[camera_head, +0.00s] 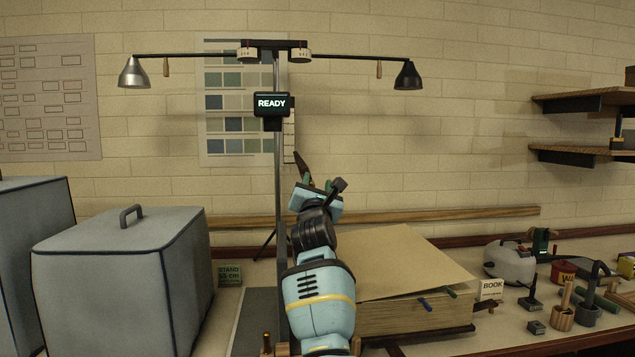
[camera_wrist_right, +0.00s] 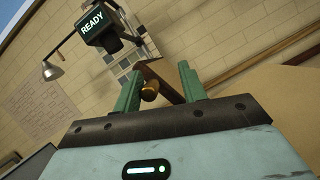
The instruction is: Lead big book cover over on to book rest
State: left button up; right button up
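The big book (camera_head: 415,315) lies on the bench right of centre, a thick block of pages with a flat tan top cover (camera_head: 415,260). The cover looks closed over the block; my right arm hides its left side. My right gripper (camera_head: 318,183) is raised above and beyond the cover's left part, pointing toward the wall. In the wrist view its green fingers (camera_wrist_right: 160,88) stand apart. A dark brown piece with a wooden knob (camera_wrist_right: 149,91) shows between or behind them; I cannot tell its distance. A dark grey panel (camera_head: 252,325), perhaps the book rest, lies left of the book. My left gripper is out of view.
A lamp post (camera_head: 277,150) with a READY sign (camera_head: 271,104) stands close behind my right arm. A grey covered box (camera_head: 120,270) stands at left. Ribbons (camera_head: 437,292), a BOOK card (camera_head: 491,290) and several small tools crowd the bench at right.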

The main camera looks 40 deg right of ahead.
jog(key=v, duration=0.6)
jog(key=shift+p, duration=0.45)
jog(key=shift+s+a, duration=0.1)
jog(key=shift+s, duration=0.05)
jog(key=shift+f, duration=0.15)
dwell(0.6)
